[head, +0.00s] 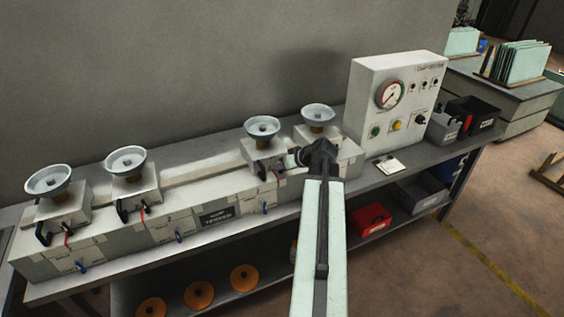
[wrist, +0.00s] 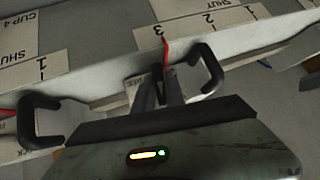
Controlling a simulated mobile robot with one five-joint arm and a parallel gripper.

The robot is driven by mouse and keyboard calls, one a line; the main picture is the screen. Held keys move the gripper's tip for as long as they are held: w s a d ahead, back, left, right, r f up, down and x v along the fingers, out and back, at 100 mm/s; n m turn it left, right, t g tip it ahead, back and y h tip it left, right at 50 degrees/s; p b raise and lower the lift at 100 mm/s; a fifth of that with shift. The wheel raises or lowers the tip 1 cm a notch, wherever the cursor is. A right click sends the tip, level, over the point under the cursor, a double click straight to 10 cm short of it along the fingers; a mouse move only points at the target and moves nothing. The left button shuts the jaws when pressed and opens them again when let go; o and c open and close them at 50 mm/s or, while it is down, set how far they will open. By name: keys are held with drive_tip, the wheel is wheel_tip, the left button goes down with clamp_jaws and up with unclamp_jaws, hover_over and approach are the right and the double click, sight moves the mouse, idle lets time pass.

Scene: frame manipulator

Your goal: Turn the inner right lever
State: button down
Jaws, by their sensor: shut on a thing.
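My gripper (head: 300,158) is at the front of the right-hand pair of cup stations on the bench unit. In the wrist view its two dark fingers (wrist: 161,88) are shut on a thin red lever (wrist: 166,48), whose upper part rises above the fingertips. The lever stands at the end of the label by the printed 3. A black loop handle (wrist: 207,68) is just right of the fingers. Another black handle (wrist: 40,122) is at the left, with a bit of another red lever (wrist: 6,113) at the picture's edge. In the head view my arm hides the gripped lever.
The inner right cup (head: 262,128) and outer right cup (head: 318,114) stand behind my gripper. Two more cups (head: 126,160) (head: 48,180) are at the left. A white gauge box (head: 396,100) stands close on the right. Blue levers (head: 266,208) line the unit's front.

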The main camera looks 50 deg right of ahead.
drive_tip(key=shift+a+n+g+h+p, duration=0.1)
drive_tip(key=shift+n+g+h+p, duration=0.3)
drive_tip(key=shift+h, duration=0.3)
drive_tip(key=c, duration=1.7)
unclamp_jaws()
